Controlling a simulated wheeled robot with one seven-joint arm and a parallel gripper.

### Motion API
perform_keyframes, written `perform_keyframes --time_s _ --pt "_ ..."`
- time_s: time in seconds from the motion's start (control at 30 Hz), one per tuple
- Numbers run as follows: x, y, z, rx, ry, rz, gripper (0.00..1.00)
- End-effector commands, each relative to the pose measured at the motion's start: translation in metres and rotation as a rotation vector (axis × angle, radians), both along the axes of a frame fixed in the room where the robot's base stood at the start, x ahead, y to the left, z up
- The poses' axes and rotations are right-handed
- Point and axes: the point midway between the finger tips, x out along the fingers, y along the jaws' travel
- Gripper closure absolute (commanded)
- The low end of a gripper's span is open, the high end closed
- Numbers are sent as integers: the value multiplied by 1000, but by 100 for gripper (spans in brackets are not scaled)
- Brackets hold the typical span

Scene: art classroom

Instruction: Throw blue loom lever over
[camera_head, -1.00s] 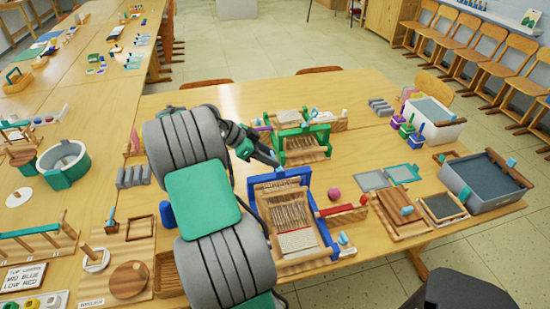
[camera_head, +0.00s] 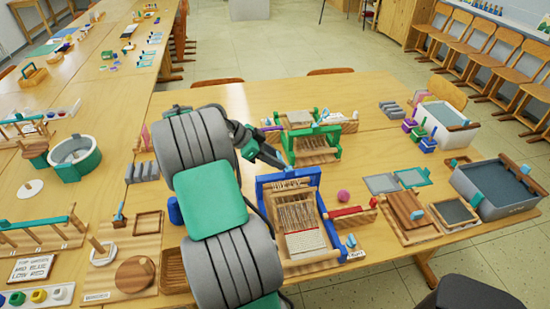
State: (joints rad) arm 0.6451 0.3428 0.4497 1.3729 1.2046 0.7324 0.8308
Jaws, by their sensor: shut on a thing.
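The blue loom (camera_head: 319,200) stands on the table, a blue-framed wooden loom with pale threads and a woven strip at its near end. My gripper (camera_head: 284,164) is at the top far side of its frame. It is shut on the blue loom's lever, a small light-blue tip (camera_head: 288,169) just showing at the jaws. Most of the lever is hidden by the fingers. My arm covers the area left of the loom. A green loom (camera_head: 316,146) stands just behind the blue one.
A pink ball (camera_head: 343,196) and a red-topped wooden block (camera_head: 348,213) lie right of the blue loom. Wooden frames and a grey tray (camera_head: 495,186) fill the right side. A dark blue cylinder (camera_head: 175,210) stands left of my arm. Bare table lies behind my arm.

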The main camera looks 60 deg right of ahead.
Motion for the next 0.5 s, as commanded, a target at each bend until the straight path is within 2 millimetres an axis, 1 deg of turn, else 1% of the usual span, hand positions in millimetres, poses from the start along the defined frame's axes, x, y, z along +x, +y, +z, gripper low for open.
perform_keyframes --time_s 0.03,0.27,0.3,0.5 --pt "-2 3 -7 15 7 1 100" --pt "-2 3 -7 17 9 0 100" --pt "-2 3 -8 17 9 0 59" --pt "-1 2 -5 10 6 0 43"
